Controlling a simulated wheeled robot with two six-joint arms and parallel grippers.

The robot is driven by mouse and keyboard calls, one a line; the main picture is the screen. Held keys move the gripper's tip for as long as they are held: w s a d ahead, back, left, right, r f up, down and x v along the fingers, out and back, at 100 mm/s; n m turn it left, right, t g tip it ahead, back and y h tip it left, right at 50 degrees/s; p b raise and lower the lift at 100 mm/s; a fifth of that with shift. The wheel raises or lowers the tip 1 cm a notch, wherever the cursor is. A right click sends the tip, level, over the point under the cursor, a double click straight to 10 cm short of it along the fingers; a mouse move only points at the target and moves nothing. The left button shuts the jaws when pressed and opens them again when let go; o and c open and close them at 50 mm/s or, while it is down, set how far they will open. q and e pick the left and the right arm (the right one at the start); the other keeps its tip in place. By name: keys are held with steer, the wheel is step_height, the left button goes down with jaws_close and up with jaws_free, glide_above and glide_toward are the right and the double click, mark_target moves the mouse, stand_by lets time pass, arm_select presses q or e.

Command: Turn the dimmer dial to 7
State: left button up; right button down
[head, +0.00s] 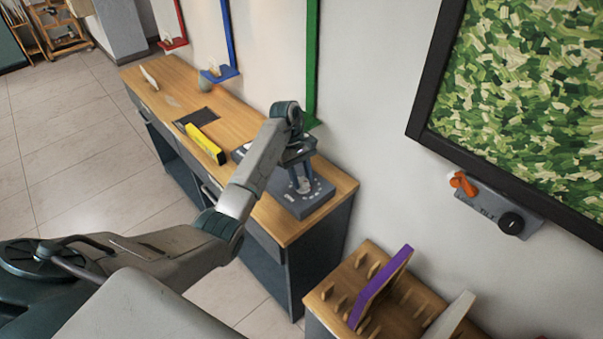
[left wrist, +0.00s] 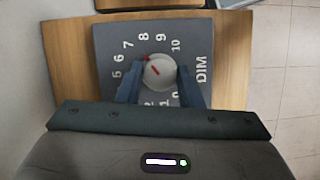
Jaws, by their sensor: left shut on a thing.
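The dimmer box (head: 312,204) is a grey block on the near end of the wooden desk. In the left wrist view its face (left wrist: 105,35) carries printed numbers in an arc and the word DIM. The round pale dial (left wrist: 160,72) sits mid-face, with a short red mark on its left to upper-left part. The mark faces the side of 5, 6 and 7; I cannot tell the exact number. My left gripper (head: 302,185) points down over the box. In the left wrist view its two fingers (left wrist: 160,84) are shut on the dial's sides. My right gripper is out of view.
The desk (head: 267,212) also holds a yellow block (head: 205,143) and a dark pad (head: 196,119). A TILT panel (head: 487,208) with an orange lever and black knob is on the right wall. A wooden rack (head: 335,290) with a purple board stands at the front.

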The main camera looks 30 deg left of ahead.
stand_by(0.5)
arm_select(q)
steer(key=o, duration=1)
steer(key=shift+w+a+r+p, duration=0.1)
steer(key=shift+a+r+p, duration=0.05)
steer(key=shift+r+p, duration=0.4)
steer(key=shift+p+v, duration=3.5)
steer(key=shift+v, duration=1.35)
steer(key=shift+w+f, duration=0.1)
steer(key=shift+f, duration=0.05)
